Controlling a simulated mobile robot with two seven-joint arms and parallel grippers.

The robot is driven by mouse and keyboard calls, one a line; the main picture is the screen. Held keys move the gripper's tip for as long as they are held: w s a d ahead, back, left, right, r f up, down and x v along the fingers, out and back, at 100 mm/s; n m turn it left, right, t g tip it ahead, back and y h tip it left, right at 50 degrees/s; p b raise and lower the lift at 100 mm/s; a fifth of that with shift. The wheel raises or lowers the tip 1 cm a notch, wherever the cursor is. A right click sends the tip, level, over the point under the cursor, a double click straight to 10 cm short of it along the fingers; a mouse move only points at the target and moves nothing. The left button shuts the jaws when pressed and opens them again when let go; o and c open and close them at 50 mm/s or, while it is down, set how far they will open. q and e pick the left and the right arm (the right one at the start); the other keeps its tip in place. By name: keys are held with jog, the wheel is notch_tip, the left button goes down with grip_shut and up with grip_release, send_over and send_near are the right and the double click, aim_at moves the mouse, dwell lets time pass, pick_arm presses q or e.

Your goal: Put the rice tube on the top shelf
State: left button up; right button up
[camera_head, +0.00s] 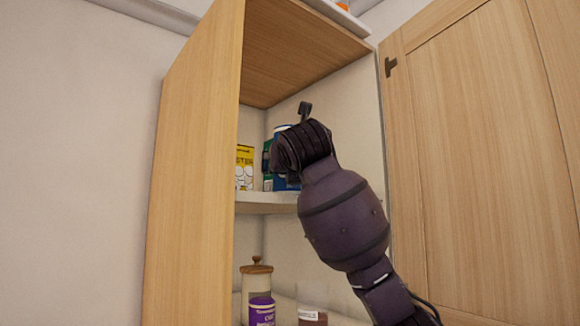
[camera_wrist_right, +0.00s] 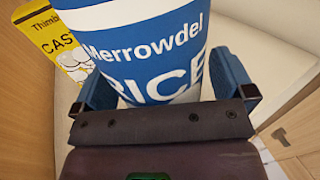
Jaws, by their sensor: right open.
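The rice tube (camera_wrist_right: 148,40) is blue and white with "Merrowdel RICE" on it. It fills the middle of the right wrist view, between the two blue fingers of my right gripper (camera_wrist_right: 164,82), which is open around it. In the head view, part of the tube (camera_head: 281,184) shows at the upper shelf (camera_head: 262,203) of the open cabinet, mostly behind my right wrist. It looks upright; whether its base rests on the shelf is hidden. My left gripper is not in view.
A yellow box (camera_head: 244,166) stands left of the tube, and it shows in the right wrist view (camera_wrist_right: 58,42). Below are a wooden-lidded jar (camera_head: 256,280), a purple container (camera_head: 262,311) and a labelled jar (camera_head: 312,317). The cabinet side (camera_head: 190,170) and open door (camera_head: 480,150) flank my arm.

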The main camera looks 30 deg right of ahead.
jog(key=shift+r, duration=0.2)
jog(key=shift+s+a, duration=0.15)
jog(key=shift+s, duration=0.2)
pick_arm(q)
jog(key=b, duration=0.1)
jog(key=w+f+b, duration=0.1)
jog(key=b, duration=0.1)
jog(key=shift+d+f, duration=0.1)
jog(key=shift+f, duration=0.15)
pick_arm(e)
jog(key=v, duration=1.1)
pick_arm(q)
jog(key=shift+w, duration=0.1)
pick_arm(e)
jog(key=shift+s, duration=0.1)
jog(key=shift+f, duration=0.1)
